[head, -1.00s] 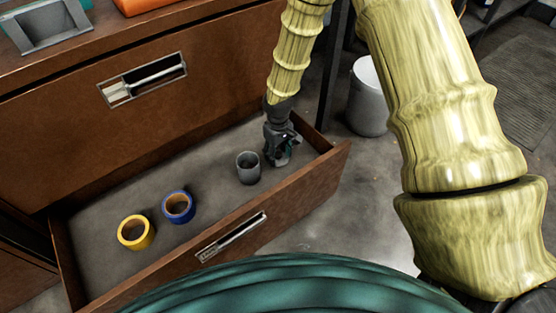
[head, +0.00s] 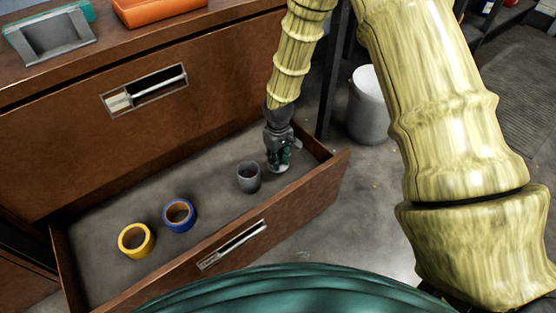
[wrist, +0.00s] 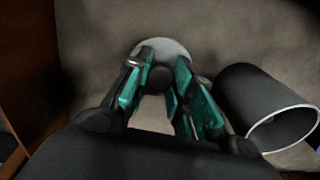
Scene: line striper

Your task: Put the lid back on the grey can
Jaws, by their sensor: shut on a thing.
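The grey can (head: 249,178) stands upright with its open top showing in the drawer, in the head view. It also shows at the right of the wrist view (wrist: 262,105), its pale rim toward the lower right. The lid, a light grey disc (head: 279,169), is at my gripper's tips, just right of the can and apart from it. In the wrist view the lid (wrist: 178,48) shows beyond the fingertips, with a dark round knob between them. My gripper (wrist: 161,72) points down, shut on the lid's knob. I cannot tell if the lid touches the drawer floor.
The open drawer (head: 100,262) also holds a yellow tape roll (head: 127,251) and a blue tape roll (head: 167,224) to the left. Its right wall (head: 320,156) is close to my gripper. A white bucket (head: 367,110) stands on the floor outside.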

